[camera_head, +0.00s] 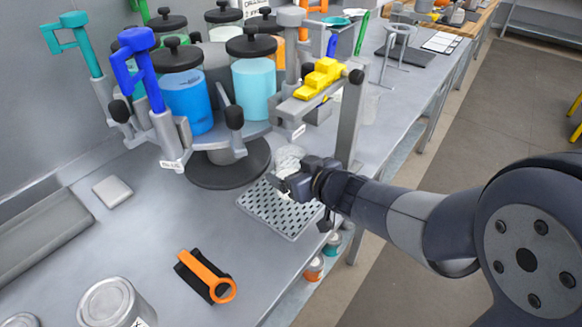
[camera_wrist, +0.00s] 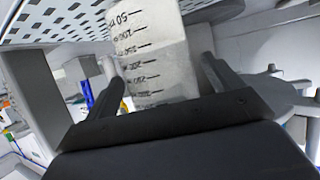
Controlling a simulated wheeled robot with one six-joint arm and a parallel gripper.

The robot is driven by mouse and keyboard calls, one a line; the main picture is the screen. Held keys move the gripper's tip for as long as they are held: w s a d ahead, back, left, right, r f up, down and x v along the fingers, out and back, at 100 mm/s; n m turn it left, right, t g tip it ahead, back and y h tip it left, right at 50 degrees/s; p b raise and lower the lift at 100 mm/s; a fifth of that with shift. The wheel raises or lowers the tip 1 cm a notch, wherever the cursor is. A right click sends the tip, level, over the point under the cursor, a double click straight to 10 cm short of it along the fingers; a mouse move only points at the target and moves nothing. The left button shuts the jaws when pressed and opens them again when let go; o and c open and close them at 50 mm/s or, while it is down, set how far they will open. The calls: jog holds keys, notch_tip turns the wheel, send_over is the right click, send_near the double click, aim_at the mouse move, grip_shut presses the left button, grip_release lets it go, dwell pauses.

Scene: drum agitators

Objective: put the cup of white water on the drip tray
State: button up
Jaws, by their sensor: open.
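The cup of white water (camera_head: 288,158) is a clear graduated cup, partly hidden behind my gripper in the head view. It appears to stand on the drip tray (camera_head: 254,209), a grey perforated plate at the foot of the drum stand. In the wrist view the cup (camera_wrist: 158,55) shows white contents and printed marks, with the perforated tray (camera_wrist: 60,20) beyond it at upper left. My gripper (camera_head: 280,184) is at the cup, low over the tray. Its fingers (camera_wrist: 162,85) are open, one on each side of the cup. The cup's base contact is hidden.
The drum stand with blue (camera_head: 186,100) and pale cyan (camera_head: 254,88) containers rises behind the tray. A grey post with a yellow part (camera_head: 318,78) stands close to my arm. An orange-handled tool (camera_head: 206,277) and a can (camera_head: 108,303) lie nearer.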

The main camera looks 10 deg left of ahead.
jog(key=p+v, duration=0.3)
jog(key=v, duration=0.8)
jog(key=shift+c, duration=0.2)
dwell(6.5)
